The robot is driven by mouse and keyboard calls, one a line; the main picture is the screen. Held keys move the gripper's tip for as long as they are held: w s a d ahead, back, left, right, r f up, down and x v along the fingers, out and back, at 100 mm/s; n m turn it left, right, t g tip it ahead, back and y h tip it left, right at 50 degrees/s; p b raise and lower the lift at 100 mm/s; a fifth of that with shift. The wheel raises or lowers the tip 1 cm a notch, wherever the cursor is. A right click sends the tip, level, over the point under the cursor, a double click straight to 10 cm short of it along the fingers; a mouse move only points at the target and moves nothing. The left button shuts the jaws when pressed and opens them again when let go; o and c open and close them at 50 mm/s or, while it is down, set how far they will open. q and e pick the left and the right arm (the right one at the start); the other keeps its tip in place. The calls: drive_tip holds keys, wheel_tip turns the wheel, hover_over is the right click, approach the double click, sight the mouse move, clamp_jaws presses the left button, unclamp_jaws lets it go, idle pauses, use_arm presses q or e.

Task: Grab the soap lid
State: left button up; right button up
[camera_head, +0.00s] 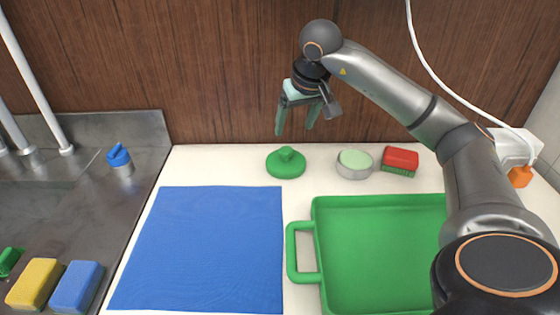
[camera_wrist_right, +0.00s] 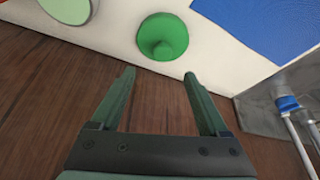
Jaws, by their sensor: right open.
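The soap lid (camera_head: 286,163) is a round green lid with a knob. It lies on the white counter near the wooden back wall in the head view. It also shows in the right wrist view (camera_wrist_right: 164,36), beyond the fingertips. My right gripper (camera_head: 295,133) is open and empty, hanging above the lid with its fingers pointing down. In the right wrist view the fingers (camera_wrist_right: 158,75) are apart with nothing between them. A round dish with pale green soap (camera_head: 354,163) stands to the right of the lid. My left gripper is not in view.
A red brush (camera_head: 400,160) lies right of the soap dish. A green tray (camera_head: 385,250) and a blue mat (camera_head: 210,245) cover the front. The wooden wall (camera_head: 200,70) rises close behind.

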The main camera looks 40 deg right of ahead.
hover_over(287, 150)
drive_tip(key=s, duration=0.2)
wheel_tip(287, 150, down, 4)
drive_tip(key=shift+a+f, duration=0.15)
drive_tip(key=shift+f, duration=0.05)
drive_tip(key=x, duration=0.5)
drive_tip(key=shift+a+f, duration=0.15)
drive_tip(key=shift+a, duration=0.1)
clamp_jaws()
